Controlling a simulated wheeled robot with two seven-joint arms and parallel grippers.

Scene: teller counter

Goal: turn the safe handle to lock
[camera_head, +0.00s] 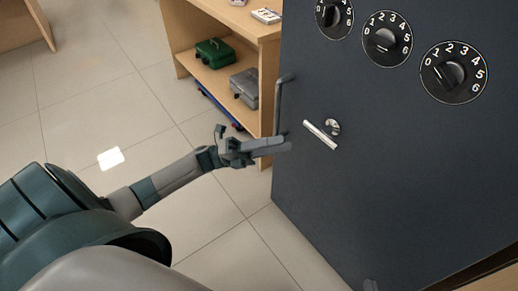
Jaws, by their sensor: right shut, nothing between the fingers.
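The dark blue-grey safe door (400,180) fills the right of the head view. Its silver lever handle (321,135) slants down to the right beside a round hub (333,127). A grey bar handle (279,105) stands upright near the door's left edge. My left gripper (289,143) is just left of the lever and below the bar, apart from the lever in the picture. Its two fingers lie close together, and their gap is not clear.
Three numbered dials (455,72) sit on the upper door. A wooden shelf unit (185,40) behind the door holds a green case (214,53) and a grey case (246,86). Tiled floor (90,110) lies open to the left.

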